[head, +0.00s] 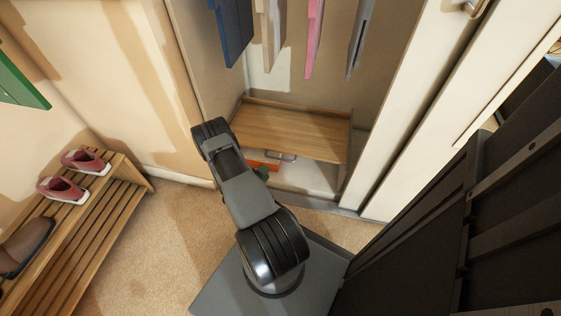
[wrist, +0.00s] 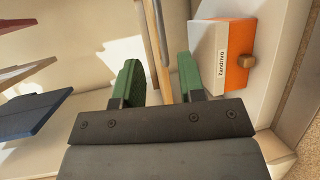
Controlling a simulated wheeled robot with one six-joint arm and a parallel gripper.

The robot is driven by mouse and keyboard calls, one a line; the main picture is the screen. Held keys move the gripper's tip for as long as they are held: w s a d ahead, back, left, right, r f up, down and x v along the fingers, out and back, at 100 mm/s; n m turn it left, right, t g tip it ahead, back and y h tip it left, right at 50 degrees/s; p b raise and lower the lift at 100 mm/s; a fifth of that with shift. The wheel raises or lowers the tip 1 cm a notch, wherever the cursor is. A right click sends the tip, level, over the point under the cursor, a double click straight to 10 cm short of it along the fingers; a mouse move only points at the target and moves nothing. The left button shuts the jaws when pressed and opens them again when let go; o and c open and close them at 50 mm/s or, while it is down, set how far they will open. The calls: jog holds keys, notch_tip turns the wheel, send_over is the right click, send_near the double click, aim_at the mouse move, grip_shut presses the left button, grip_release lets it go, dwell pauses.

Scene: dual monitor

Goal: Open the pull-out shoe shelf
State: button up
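The wooden shelf (head: 300,130) sits low inside the open closet. A small metal handle (head: 285,156) shows at its front edge in the head view. My gripper (head: 262,172) is at the closet opening, just left of and in front of the handle, and is mostly hidden by my arm. In the wrist view my gripper (wrist: 160,84) has its two green fingers spread apart, with nothing seen held. The shelf (wrist: 157,40) appears there edge-on, as a narrow wooden strip beyond the gap between the fingers. Contact cannot be told.
An orange box (wrist: 237,55) with a white label and round knob lies close to the right finger. Clothes (head: 272,35) hang above the shelf. A slatted shoe rack (head: 85,215) with shoes stands at left. A white door panel (head: 410,120) bounds the closet's right side.

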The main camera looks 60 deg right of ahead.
jog(key=b+x, duration=0.3)
jog(key=x, duration=0.8)
jog(key=shift+s+d, duration=0.1)
jog(key=shift+d, duration=0.25)
grip_shut()
